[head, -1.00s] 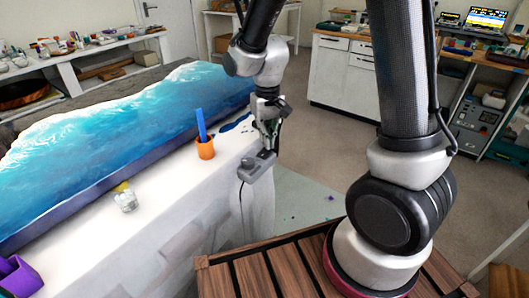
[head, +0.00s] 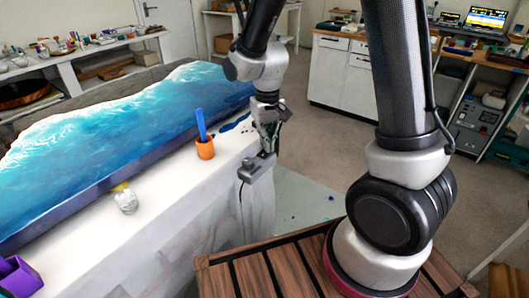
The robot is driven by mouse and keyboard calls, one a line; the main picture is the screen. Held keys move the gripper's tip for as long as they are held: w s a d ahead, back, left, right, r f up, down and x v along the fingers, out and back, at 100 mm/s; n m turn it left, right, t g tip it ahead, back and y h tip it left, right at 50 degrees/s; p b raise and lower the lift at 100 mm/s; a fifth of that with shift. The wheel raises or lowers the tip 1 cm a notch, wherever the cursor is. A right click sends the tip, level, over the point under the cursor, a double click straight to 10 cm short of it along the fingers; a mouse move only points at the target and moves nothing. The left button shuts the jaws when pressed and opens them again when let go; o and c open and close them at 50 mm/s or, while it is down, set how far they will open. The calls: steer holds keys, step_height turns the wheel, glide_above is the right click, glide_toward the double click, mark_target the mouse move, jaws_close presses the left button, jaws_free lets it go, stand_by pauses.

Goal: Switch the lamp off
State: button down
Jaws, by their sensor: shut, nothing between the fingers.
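A small grey box (head: 257,168) with a dark cord hanging from it sits at the right edge of the white-covered table (head: 180,200). It looks like a switch, but its markings are too small to read. My gripper (head: 269,150) points down, shut and empty, with its tips at the far end of the box. I cannot tell whether they touch it. No lamp can be clearly made out in this view, so I cannot tell whether it is lit.
The blue-and-white resin panel (head: 130,125) fills the table's left.

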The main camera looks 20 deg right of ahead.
steer(key=shift+f, duration=0.55)
steer(key=shift+r, duration=3.55)
steer(key=shift+s+d, duration=0.1)
steer(key=shift+s, duration=0.2)
steer(key=shift+s+d+f+n+g, duration=0.15)
steer(key=shift+s+d+n+g, duration=0.1)
steer(key=shift+s, duration=0.2)
steer(key=shift+s+d+f+n+g, duration=0.15)
steer(key=shift+s+n, duration=0.1)
steer(key=shift+s, duration=0.2)
steer(key=s+d+r+m+t, duration=0.2)
steer(key=s+d+r+t, duration=0.3)
steer(key=s+d+r, duration=0.8)
steer(key=s+r, duration=0.2)
steer(key=s, duration=0.1)
steer(key=shift+s+d+r, duration=0.3)
steer(key=shift+d+r, duration=0.1)
